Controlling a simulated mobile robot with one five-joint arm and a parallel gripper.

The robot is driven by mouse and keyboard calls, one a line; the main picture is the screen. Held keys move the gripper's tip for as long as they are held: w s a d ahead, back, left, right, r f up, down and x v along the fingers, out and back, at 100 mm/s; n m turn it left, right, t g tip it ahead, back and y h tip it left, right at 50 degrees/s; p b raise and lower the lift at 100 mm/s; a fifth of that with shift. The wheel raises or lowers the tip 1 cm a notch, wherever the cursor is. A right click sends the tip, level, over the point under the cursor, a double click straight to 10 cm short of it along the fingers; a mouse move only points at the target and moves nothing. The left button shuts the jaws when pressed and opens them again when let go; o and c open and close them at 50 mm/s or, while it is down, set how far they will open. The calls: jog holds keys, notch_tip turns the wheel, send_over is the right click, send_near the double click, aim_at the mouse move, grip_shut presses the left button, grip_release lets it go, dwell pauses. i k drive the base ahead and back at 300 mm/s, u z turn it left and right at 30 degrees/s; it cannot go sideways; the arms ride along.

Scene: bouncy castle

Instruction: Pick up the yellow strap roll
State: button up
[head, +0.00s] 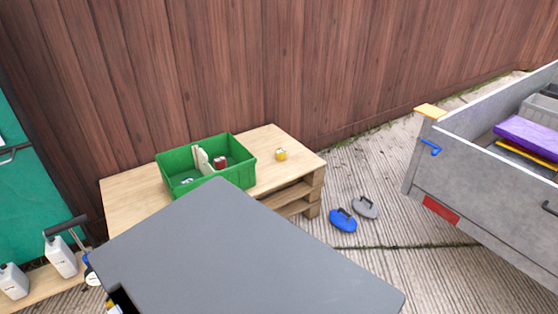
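A small yellow roll (281,154), which looks like the yellow strap roll, sits on the light wooden top of a pallet table (290,141). It is right of the green crate (217,186) and apart from it, near the table's right end. It is small in the picture, with a pale patch on its side. My gripper is not in view, so its state does not show.
The green crate holds a red item (220,162) and a whitish upright item (202,160). A blue weight (343,221) and a grey weight (365,208) lie on the ground. A grey trailer (485,190) stands right. A wooden fence (230,70) closes the back. White jugs (61,258) stand left.

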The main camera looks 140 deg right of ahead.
aim_at(281, 155)
jog(key=z, duration=1.8)
jog(key=i, duration=0.1)
jog(key=z, duration=3.15)
jog(key=i, duration=1.7)
jog(key=u, duration=0.05)
